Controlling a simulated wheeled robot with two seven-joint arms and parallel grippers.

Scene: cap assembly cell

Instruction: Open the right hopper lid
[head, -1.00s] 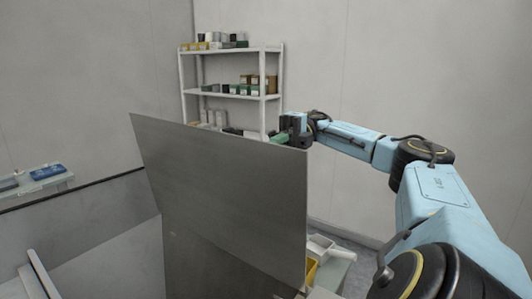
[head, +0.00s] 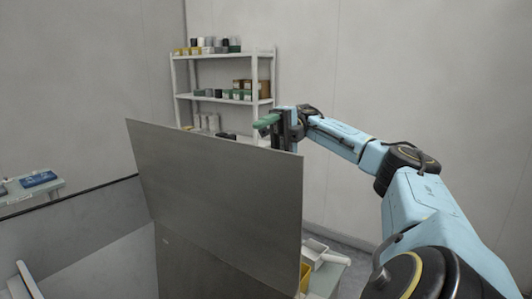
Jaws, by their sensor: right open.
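The right hopper lid (head: 215,188) is a large flat grey panel. It stands raised and steeply tilted in the middle of the head view. My right gripper (head: 266,124) is at the lid's top edge near its right corner, with its green fingers showing above and partly beyond the edge. It is open, and nothing shows between the fingers. Whether the fingers touch the lid cannot be told. My left gripper is not in view.
A white shelf (head: 222,98) with several small boxes and jars stands behind the lid. A small table with a blue tray (head: 38,179) is at the far left. A white bin (head: 314,251) and a yellow bin (head: 305,277) sit low behind the lid's right edge.

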